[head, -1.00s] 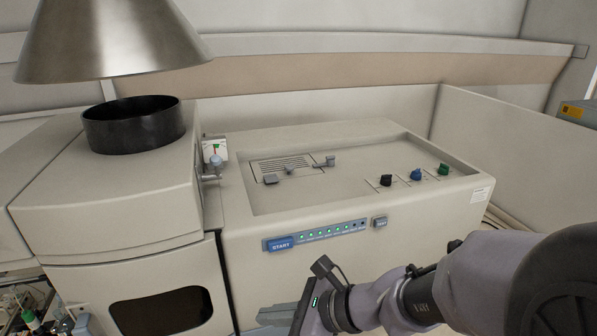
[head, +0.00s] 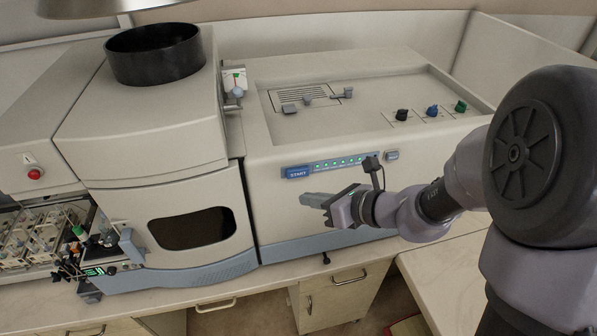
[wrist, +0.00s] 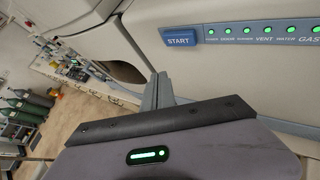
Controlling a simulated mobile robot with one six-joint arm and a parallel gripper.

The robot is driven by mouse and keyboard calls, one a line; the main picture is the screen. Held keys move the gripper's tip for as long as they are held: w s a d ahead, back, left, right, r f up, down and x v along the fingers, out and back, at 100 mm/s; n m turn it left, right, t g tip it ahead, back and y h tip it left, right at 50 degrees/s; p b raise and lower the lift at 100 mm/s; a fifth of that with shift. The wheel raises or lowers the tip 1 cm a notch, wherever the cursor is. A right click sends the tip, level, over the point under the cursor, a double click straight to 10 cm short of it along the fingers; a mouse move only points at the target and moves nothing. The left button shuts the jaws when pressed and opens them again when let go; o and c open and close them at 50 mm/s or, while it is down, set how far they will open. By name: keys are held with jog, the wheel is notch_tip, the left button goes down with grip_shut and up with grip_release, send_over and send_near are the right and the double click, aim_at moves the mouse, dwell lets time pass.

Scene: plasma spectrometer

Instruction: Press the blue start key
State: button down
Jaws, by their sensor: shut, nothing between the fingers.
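The blue start key (head: 298,173) sits at the left end of the strip on the front of the beige spectrometer (head: 300,215). It also shows in the wrist view (wrist: 181,40), with the word START on it and a row of green lights to its right. My gripper (head: 306,199) is shut and empty. In the head view its tips appear just below the key, in front of the panel. In the wrist view the shut fingers (wrist: 158,90) point up toward the panel, below and left of the key. The key is not covered, and the fingers appear apart from it.
A small grey button (head: 392,155) sits right of the strip. Black, blue and green knobs (head: 432,111) stand on the top deck. A black ring (head: 154,55) tops the left unit. A rack of small parts (head: 40,235) stands at far left. The bench edge runs below.

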jog(key=shift+w+a, duration=0.2)
jog(key=shift+w, duration=0.55)
jog(key=shift+w+a, duration=0.25)
jog(key=shift+w, duration=0.55)
jog(key=shift+w+a, duration=0.2)
jog(key=shift+w, duration=0.55)
jog(key=shift+w+a, duration=0.15)
jog(key=shift+w, duration=0.25)
jog(key=shift+w, duration=0.35)
dwell(0.7)
jog(key=shift+s, duration=0.8)
jog(key=shift+s+d+b, duration=0.2)
jog(key=shift+s+d, duration=0.1)
jog(key=shift+s, duration=0.5)
jog(key=shift+s+d+b, duration=0.2)
jog(key=shift+s+d, duration=0.05)
jog(key=shift+s, duration=0.55)
jog(key=shift+s+d+b, duration=0.2)
jog(key=shift+s+d, duration=0.1)
jog(key=shift+s, duration=0.5)
